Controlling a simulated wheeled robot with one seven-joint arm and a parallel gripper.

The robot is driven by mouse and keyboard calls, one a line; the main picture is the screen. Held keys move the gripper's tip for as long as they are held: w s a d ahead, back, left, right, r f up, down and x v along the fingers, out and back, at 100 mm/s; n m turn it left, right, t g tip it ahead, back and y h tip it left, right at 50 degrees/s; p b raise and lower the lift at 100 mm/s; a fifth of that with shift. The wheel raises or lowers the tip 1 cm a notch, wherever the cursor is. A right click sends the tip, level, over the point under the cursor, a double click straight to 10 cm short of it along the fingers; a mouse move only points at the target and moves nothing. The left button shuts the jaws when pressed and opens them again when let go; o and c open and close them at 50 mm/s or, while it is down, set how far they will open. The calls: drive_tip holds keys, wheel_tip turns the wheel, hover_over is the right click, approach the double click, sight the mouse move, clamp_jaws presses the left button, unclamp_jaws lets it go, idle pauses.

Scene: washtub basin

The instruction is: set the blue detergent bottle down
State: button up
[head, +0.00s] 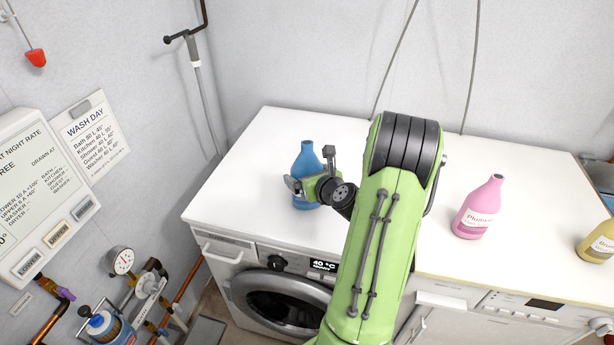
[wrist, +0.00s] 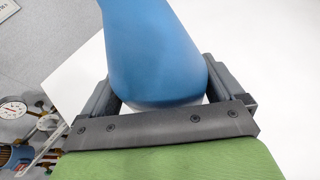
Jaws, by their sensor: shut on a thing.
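The blue detergent bottle (head: 306,160) is upright over the left part of the white worktop in the head view. My gripper (head: 304,187) is shut on its lower body, reaching in from the right. In the wrist view the bottle (wrist: 155,50) fills the space between the two dark fingers (wrist: 160,92). Its base is partly hidden by my gripper, and I cannot tell whether it touches the worktop.
The white worktop (head: 250,150) is clear around the bottle. A pink bottle (head: 478,208) and a yellow bottle (head: 597,243) stand to the right. A washing machine (head: 285,297) is below the front edge. Gauge and pipes (head: 121,261) are at the left.

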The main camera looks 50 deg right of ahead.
drive_tip(key=o, duration=1.5)
drive_tip(key=shift+f, duration=0.1)
drive_tip(key=b+v, duration=0.2)
drive_tip(key=v, duration=1)
drive_tip(key=w+a+r+n+g+y, duration=0.1)
drive_tip(key=w+a+n+g+y, duration=0.15)
drive_tip(key=a+n, duration=0.85)
drive_tip(key=w+a+n+g+y, duration=0.1)
drive_tip(key=a+n+g+y, duration=0.15)
drive_tip(key=a+n, duration=0.8)
drive_tip(key=s+a+r+n+g, duration=0.1)
drive_tip(key=s+a+r+n, duration=0.1)
drive_tip(key=s+n, duration=0.4)
drive_tip(key=s+a+r+n+g, duration=0.1)
drive_tip(key=s+a+n, duration=0.4)
drive_tip(key=n, duration=0.7)
drive_tip(key=shift+s+a+r, duration=0.15)
drive_tip(key=shift+s+r, duration=0.6)
drive_tip(key=shift+r, duration=0.15)
